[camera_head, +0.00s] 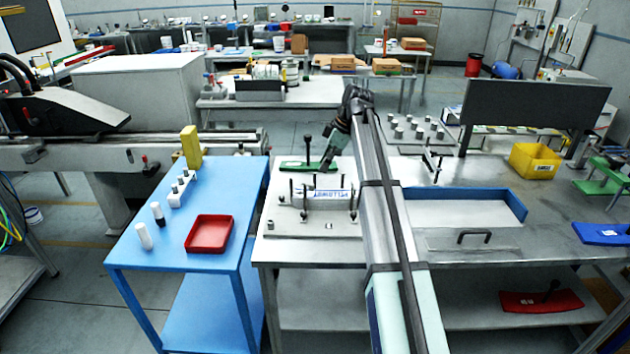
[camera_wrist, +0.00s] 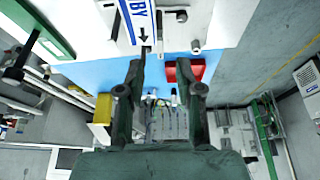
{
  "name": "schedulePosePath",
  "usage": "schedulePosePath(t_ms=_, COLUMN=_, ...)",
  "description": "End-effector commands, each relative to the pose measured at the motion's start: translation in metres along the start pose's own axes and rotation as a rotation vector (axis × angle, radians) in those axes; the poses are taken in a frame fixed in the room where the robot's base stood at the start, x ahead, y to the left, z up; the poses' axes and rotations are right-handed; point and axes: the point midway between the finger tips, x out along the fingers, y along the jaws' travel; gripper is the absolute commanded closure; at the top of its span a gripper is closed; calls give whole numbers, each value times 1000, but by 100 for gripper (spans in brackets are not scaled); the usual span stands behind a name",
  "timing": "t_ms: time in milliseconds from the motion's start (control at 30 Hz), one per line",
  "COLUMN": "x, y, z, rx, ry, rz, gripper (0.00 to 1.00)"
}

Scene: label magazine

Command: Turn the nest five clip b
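The fixture plate (camera_head: 290,228) lies on the grey bench. It carries a cradle holding a white and blue printed label part (camera_head: 326,194), with several dark upright clips or pins around it, such as one at the left (camera_head: 291,188). I cannot tell which is nest five clip b. My gripper (camera_head: 322,168) is over the back of this fixture, partly blocked by my arm. In the wrist view, the fingers of my gripper (camera_wrist: 162,70) are apart with nothing between them. A dark pin (camera_wrist: 144,47) is close to the left fingertip, below the label part (camera_wrist: 137,18); contact is unclear.
A green block with a black handle (camera_head: 307,160) lies behind the fixture. A blue table (camera_head: 225,268) at left holds a red tray (camera_head: 209,234) and white bottles (camera_head: 144,236). A blue-edged tray (camera_head: 450,202) and a yellow bin (camera_head: 534,161) are at right.

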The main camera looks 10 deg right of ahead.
Motion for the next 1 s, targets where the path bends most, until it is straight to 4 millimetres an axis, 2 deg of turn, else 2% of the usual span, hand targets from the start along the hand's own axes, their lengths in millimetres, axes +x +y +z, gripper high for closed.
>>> schedulePosePath(t_ms=200, x=42, y=-2, z=-1, rx=0, ry=0, rz=-3, gripper=65)
schedulePosePath(t_ms=400, x=72, y=-1, z=0, rx=1, ry=0, rz=-1, gripper=65)
schedulePosePath(t_ms=600, x=86, y=0, z=0, rx=1, ry=-1, rz=0, gripper=65)
schedulePosePath(t_ms=900, x=88, y=0, z=0, rx=1, ry=0, rz=1, gripper=65)
schedulePosePath(t_ms=933, x=88, y=0, z=0, rx=1, ry=0, rz=1, gripper=68)
schedulePosePath(t_ms=1000, x=88, y=0, z=0, rx=1, ry=0, rz=1, gripper=93)
